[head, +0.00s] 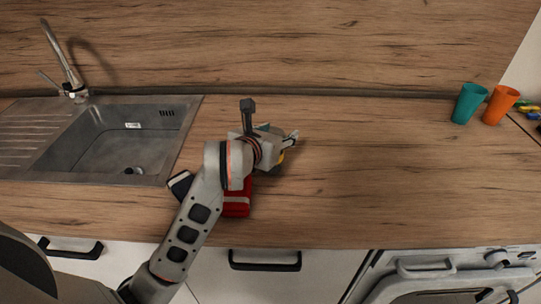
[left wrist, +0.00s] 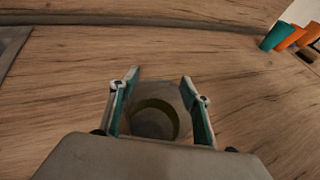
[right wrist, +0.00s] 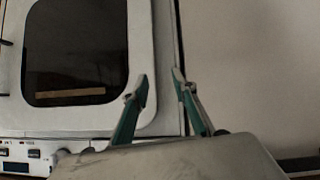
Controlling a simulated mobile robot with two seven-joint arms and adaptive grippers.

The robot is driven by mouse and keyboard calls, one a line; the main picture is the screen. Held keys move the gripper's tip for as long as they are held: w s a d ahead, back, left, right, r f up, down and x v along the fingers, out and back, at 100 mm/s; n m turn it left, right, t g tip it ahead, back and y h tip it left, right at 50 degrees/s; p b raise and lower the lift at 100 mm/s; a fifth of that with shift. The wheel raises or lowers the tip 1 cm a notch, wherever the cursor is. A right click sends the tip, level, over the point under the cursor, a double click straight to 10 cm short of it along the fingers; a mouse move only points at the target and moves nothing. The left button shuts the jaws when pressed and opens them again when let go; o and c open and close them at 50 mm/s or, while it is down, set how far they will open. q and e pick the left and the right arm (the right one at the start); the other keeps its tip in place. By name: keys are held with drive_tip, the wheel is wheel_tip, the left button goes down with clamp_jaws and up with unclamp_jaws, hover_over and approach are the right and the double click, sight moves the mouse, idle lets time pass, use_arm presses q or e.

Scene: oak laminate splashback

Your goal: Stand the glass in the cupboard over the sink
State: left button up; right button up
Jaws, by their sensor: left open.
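A glass-like round vessel (left wrist: 155,119), grey and see-through with an olive ring, shows in the left wrist view between the fingers of my left gripper (left wrist: 161,76). The fingers are apart on either side of it; I cannot tell whether they touch it. In the head view my left gripper (head: 292,144) is low over the counter, right of the sink, and hides most of the vessel. A yellowish patch shows beside the fingers. In the right wrist view my right gripper (right wrist: 160,75) has its fingertips apart with nothing between them. The cupboard is not in view.
The sink (head: 120,143) with its tap (head: 66,65) is at left. A red object (head: 236,201) lies under my left arm. A teal cup (head: 468,103) and an orange cup (head: 500,105) stand at right. Between them and my gripper the counter (head: 390,160) is clear.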

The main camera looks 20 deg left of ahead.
use_arm(q)
drive_tip(key=c, duration=1.1)
drive_tip(key=shift+r, duration=0.1)
clamp_jaws()
